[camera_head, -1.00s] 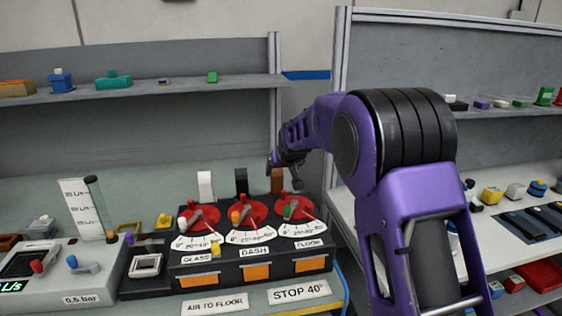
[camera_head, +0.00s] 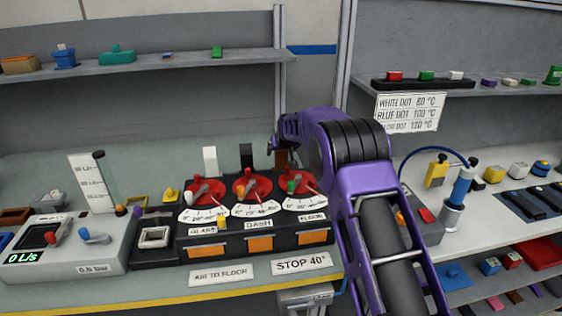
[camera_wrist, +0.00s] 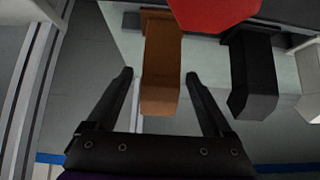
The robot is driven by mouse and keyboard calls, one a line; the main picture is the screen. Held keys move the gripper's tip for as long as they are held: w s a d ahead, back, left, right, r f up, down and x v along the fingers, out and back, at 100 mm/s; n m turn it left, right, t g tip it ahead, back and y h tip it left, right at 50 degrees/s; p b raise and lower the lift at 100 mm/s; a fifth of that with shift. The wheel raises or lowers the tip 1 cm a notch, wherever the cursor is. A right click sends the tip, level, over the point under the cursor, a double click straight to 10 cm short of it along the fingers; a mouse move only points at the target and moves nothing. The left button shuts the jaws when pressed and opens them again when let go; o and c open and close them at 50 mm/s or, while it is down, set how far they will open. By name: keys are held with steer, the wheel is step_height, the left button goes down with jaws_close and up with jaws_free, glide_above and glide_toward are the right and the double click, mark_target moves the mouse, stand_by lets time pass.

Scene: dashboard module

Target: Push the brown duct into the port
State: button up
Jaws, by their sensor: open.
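The brown duct (camera_wrist: 162,62) stands at the back of the dark dashboard module, behind the FLOOR dial. In the wrist view it lies between the two fingers of my gripper (camera_wrist: 159,75), which are open with a gap on each side. The port is not clearly visible, so I cannot tell how deep the duct sits. The black duct (camera_wrist: 254,72) and the white duct (camera_head: 210,160) stand beside it in a row.
Three red dials, including the FLOOR dial (camera_head: 303,184), sit in front of the ducts. A grey flow box (camera_head: 75,245) stands at the left. A shelf (camera_head: 150,78) with small parts is above. A metal post (camera_head: 345,80) stands behind my arm.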

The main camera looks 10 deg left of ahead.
steer(key=shift+w, duration=0.1)
jaws_close()
stand_by(0.4)
